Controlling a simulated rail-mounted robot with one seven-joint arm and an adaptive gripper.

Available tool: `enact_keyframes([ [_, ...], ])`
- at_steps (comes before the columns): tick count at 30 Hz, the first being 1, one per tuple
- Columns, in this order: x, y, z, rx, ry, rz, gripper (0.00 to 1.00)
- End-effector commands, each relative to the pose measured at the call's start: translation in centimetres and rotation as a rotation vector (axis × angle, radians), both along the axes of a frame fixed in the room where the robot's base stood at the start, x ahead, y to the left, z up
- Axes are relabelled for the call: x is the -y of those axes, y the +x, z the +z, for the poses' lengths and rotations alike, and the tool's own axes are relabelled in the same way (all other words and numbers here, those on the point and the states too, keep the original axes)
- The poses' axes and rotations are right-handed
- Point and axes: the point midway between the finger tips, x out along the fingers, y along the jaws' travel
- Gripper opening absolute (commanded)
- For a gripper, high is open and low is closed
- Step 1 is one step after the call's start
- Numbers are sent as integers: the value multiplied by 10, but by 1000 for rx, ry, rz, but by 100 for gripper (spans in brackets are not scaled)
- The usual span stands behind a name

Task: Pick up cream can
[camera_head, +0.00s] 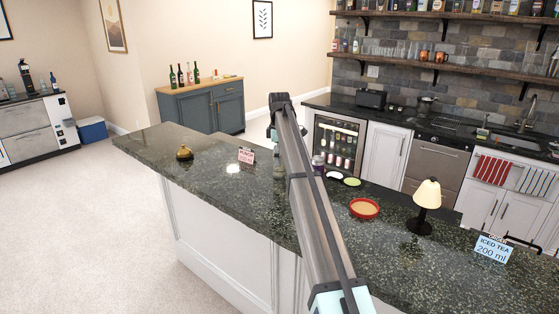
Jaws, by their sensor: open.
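I cannot make out a cream can for sure. A small container with a purplish top (318,164) stands on the dark stone counter (260,205), partly behind my arm; I cannot tell what it is. Small cans or jars (338,160) show behind the glass door of the under-counter fridge (318,127), too small to identify. My arm crosses the middle of the view above the counter and hides part of it. I see no gripper fingers.
The counter's left part is mostly clear. Shelves (450,66) hang at the back.

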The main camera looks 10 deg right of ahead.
Motion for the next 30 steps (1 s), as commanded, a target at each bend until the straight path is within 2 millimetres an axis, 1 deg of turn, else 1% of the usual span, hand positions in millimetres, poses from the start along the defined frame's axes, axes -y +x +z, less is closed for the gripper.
enact_keyframes([
  [4,0,-1,-16,-1,0,0,84],
  [11,0,0,-19,1,0,0,84],
  [12,0,0,-19,1,0,0,77],
  [14,0,0,-19,1,0,0,55],
  [15,0,0,-19,1,0,0,41],
  [17,0,0,-19,1,0,0,20],
  [18,0,0,-19,0,0,0,8],
  [30,0,0,-17,1,0,0,7],
])
